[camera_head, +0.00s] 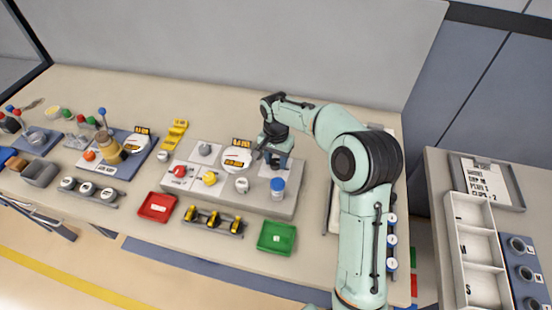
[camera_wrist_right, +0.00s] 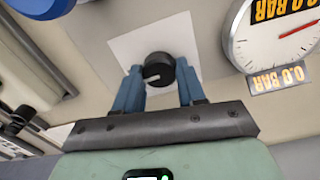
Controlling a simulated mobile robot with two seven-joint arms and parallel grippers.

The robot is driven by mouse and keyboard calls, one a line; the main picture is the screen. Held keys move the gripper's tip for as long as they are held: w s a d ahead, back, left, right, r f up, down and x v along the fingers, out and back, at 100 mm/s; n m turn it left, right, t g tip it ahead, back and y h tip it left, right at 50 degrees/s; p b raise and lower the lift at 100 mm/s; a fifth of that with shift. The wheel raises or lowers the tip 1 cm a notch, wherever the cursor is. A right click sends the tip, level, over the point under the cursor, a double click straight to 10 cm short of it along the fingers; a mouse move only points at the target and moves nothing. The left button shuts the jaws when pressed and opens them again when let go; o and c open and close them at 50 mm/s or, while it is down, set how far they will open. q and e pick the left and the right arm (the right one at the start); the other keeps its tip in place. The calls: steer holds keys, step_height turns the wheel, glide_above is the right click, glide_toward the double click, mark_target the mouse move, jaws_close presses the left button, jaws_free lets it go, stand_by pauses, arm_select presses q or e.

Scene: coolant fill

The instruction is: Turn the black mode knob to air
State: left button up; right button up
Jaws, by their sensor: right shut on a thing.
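The black mode knob (camera_wrist_right: 158,70) sits on a white square plate (camera_wrist_right: 128,45) in the right wrist view. It has a pale pointer line on its face. My right gripper (camera_wrist_right: 160,88) has its two blue fingers on either side of the knob, shut on it. In the head view my right gripper (camera_head: 272,158) reaches down onto the grey panel (camera_head: 232,200), and it hides the knob there. Any mode labels around the knob are too small or hidden to read. My left gripper does not show.
A round gauge (camera_head: 236,160) with a 0.0 BAR display stands just left of my right gripper. A red tray (camera_head: 155,207) and a green tray (camera_head: 277,237) lie near the table's front edge.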

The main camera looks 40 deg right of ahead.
steer(key=n, duration=0.4)
steer(key=shift+r+n+p, duration=0.1)
steer(key=shift+n+p, duration=0.2)
steer(key=shift+p, duration=0.1)
steer(key=n, duration=0.4)
steer(key=shift+n+p, duration=0.3)
steer(key=n, duration=0.4)
steer(key=shift+a, duration=0.1)
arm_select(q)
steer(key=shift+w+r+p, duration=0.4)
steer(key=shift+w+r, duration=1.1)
arm_select(e)
steer(key=shift+n, duration=2.1)
steer(key=o, duration=1.1)
steer(key=shift+c, duration=0.2)
